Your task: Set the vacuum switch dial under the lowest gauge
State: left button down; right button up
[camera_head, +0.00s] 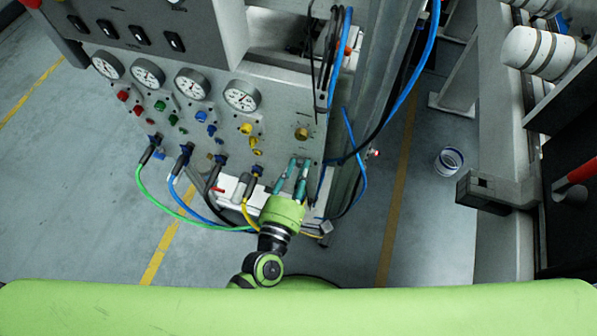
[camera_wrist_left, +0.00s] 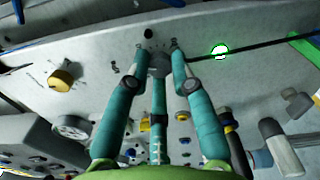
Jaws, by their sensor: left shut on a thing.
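My left gripper (camera_head: 298,164) reaches up to the lower right part of the grey panel (camera_head: 275,150). In the left wrist view its teal fingers (camera_wrist_left: 160,55) are closed around a small grey dial (camera_wrist_left: 158,66) on the panel face. Dark marks stand on the panel around this dial. In the head view the fingers hide the dial, and I cannot read its setting. Several round white gauges sit in a slanting row; the lowest in the picture is the gauge (camera_head: 241,95) at the right end. My right gripper is not in view.
A brass knob (camera_head: 302,133) sits on the panel just above my left gripper; a yellow knob (camera_wrist_left: 62,78) shows in the wrist view. Green (camera_head: 150,195), blue and yellow hoses loop below the panel. Blue and black cables hang at its right. A roll (camera_head: 449,160) lies on the floor.

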pick_arm(q)
jog(key=n, duration=0.1)
jog(key=n+b, duration=0.1)
jog(key=n, duration=0.2)
jog(key=shift+w+a+n+b, duration=0.15)
jog(key=shift+a+n+b, duration=0.15)
jog(key=shift+b, duration=0.1)
jog(key=shift+d+n+b, duration=0.1)
jog(key=shift+n+b, duration=0.5)
jog(key=shift+n, duration=0.9)
jog(key=c, duration=1.1)
grip_release()
jog(key=shift+f, duration=0.1)
jog(key=shift+o, duration=0.2)
jog(key=shift+d, duration=0.1)
jog(key=shift+s, duration=0.5)
jog(key=v, duration=1.1)
